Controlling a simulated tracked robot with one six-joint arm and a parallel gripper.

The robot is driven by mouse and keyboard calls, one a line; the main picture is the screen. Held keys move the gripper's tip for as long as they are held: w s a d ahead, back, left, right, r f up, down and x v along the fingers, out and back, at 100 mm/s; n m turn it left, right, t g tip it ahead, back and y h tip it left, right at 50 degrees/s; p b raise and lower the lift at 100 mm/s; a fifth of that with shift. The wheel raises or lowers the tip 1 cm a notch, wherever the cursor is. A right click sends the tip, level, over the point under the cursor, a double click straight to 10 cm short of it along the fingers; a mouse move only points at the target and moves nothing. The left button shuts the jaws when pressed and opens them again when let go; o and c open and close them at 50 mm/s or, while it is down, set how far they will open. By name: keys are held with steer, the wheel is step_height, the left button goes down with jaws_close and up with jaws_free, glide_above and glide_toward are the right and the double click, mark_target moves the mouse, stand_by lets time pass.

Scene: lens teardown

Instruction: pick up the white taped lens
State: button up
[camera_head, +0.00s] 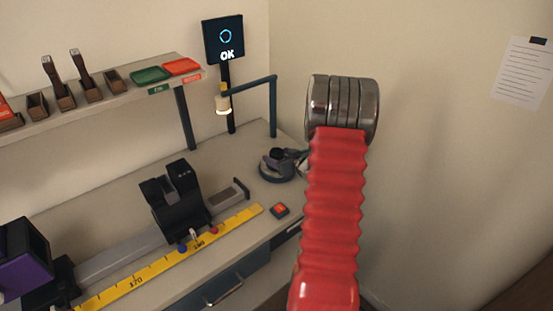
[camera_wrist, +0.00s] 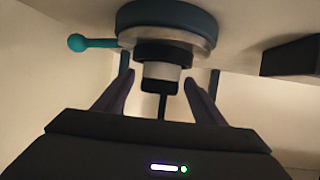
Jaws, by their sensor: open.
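The white taped lens (camera_wrist: 161,71) shows in the wrist view as a short white band between black parts, below a dark round holder (camera_wrist: 167,15) with a pale rim. My gripper (camera_wrist: 160,88) is open, with one dark finger on each side of the lens and a visible gap on both sides. In the head view, the round holder (camera_head: 276,174) sits at the far right end of the bench. Dark parts of my gripper are over it there, partly hidden by my red arm, and I cannot make out the lens.
A teal knob (camera_wrist: 78,42) sticks out left of the holder. A red button (camera_head: 279,210), a yellow ruler (camera_head: 165,258) and a black rail carriage (camera_head: 175,202) lie nearby. A shelf (camera_head: 95,100) runs along the wall.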

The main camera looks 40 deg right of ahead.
mark_target(277, 152)
steer(key=shift+x, duration=0.85)
steer(key=shift+c, duration=0.4)
steer(key=c, duration=1.3)
steer(key=shift+o, duration=0.2)
steer(key=shift+r, duration=5.05)
